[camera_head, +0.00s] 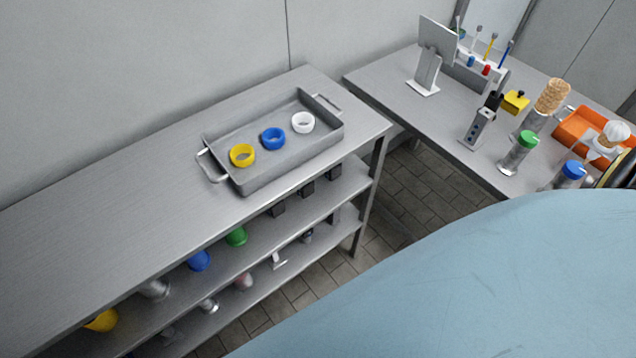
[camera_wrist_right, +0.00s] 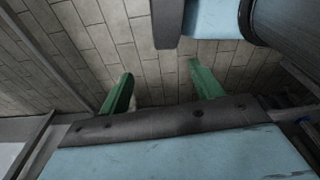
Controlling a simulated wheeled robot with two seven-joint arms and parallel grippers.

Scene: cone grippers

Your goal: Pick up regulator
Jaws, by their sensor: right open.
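I cannot tell for sure which thing is the regulator. A small grey upright device (camera_head: 478,128) with a black top stands near the front edge of the right-hand table, beside a yellow block (camera_head: 515,101). Small dark objects (camera_head: 307,187) sit on the shelf under the left-hand counter, too small to identify. In the right wrist view, my right gripper (camera_wrist_right: 163,86) has its two green fingers wide apart, with nothing between them. Tiled floor shows beyond it. My left gripper is in neither view.
A grey tray (camera_head: 328,136) with yellow, blue and white rings stands on the left-hand counter (camera_head: 110,222). Capped jars (camera_head: 519,155), a cone (camera_head: 552,96) and an orange tray (camera_head: 588,127) crowd the right-hand table. A grey screen (camera_head: 438,40) stands behind. Tiled floor (camera_head: 420,185) lies between.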

